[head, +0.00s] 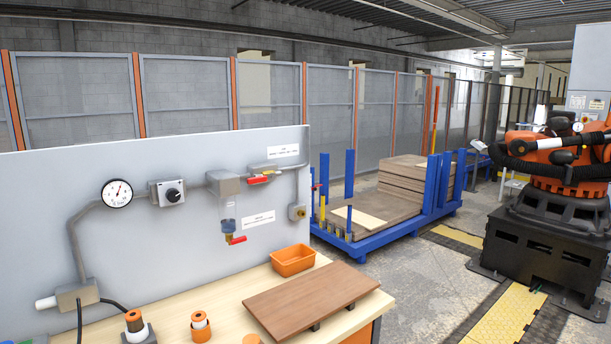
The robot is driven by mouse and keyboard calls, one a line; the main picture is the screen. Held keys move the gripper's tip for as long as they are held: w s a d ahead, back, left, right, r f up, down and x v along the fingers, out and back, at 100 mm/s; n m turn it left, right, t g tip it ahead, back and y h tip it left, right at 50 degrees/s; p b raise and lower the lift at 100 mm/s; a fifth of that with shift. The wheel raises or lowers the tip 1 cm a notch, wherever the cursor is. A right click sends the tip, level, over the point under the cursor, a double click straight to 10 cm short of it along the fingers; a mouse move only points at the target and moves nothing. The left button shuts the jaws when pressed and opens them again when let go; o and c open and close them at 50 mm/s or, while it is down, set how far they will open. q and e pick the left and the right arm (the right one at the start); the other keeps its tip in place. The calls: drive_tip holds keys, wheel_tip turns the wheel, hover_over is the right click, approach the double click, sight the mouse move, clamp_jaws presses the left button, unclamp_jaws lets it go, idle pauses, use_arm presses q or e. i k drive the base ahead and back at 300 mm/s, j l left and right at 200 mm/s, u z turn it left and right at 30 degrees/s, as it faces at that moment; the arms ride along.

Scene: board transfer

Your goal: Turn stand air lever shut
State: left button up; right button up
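A grey panel (40,200) stands behind the workbench and carries pipework. A red lever (259,180) sits on the pipe at the upper right of the panel, beside a grey block and below a white label (283,151). It lies roughly along the pipe. A second red lever (237,240) sits below the blue-bodied filter bowl (228,228), pointing right and slightly up, near another label (258,220). The label text is too small to read. I cannot tell which lever is the stand air lever. Neither gripper is in view.
A round gauge (117,193) and a black knob (172,196) are on the panel. The bench holds a brown board (312,297), an orange bin (293,260) and orange-topped cylinders (200,325). A blue rack (370,238) with boards and an orange robot arm (570,160) stand beyond.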

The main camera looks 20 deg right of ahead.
sight(253, 181)
drive_tip(key=i+z, duration=0.25)
drive_tip(key=u, duration=0.5)
drive_tip(key=i+l+u, duration=0.1)
drive_tip(key=l+u, duration=0.55)
drive_tip(key=u, duration=0.25)
drive_tip(key=k+l+u, duration=0.1)
drive_tip(key=l+u, duration=0.25)
drive_tip(key=l, duration=0.55)
